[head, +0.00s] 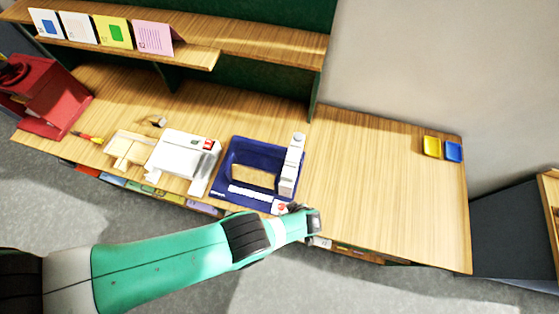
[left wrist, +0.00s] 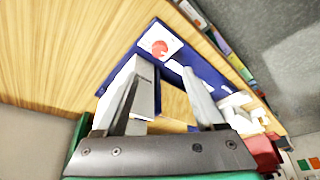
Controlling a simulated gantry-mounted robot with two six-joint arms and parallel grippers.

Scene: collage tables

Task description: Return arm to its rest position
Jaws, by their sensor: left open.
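My left arm reaches in from the left in the head view, stretched along the front edge of the wooden table. Its gripper (head: 307,216) is near the front right corner of a blue frame-shaped device (head: 232,158). In the left wrist view, the two fingers of the left gripper (left wrist: 162,85) stand apart with nothing held between them. The blue frame (left wrist: 205,70) and a white card with a red dot (left wrist: 160,42) lie beyond the fingers. Whether the gripper touches the frame I cannot tell. My right gripper is not in view.
A white boxy machine (head: 183,154), a wooden block piece (head: 129,149) and a red press (head: 48,98) stand to the left. Cards (head: 113,32) line the shelf. Yellow (head: 432,146) and blue (head: 453,151) trays sit far right. The table's right part is mostly clear.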

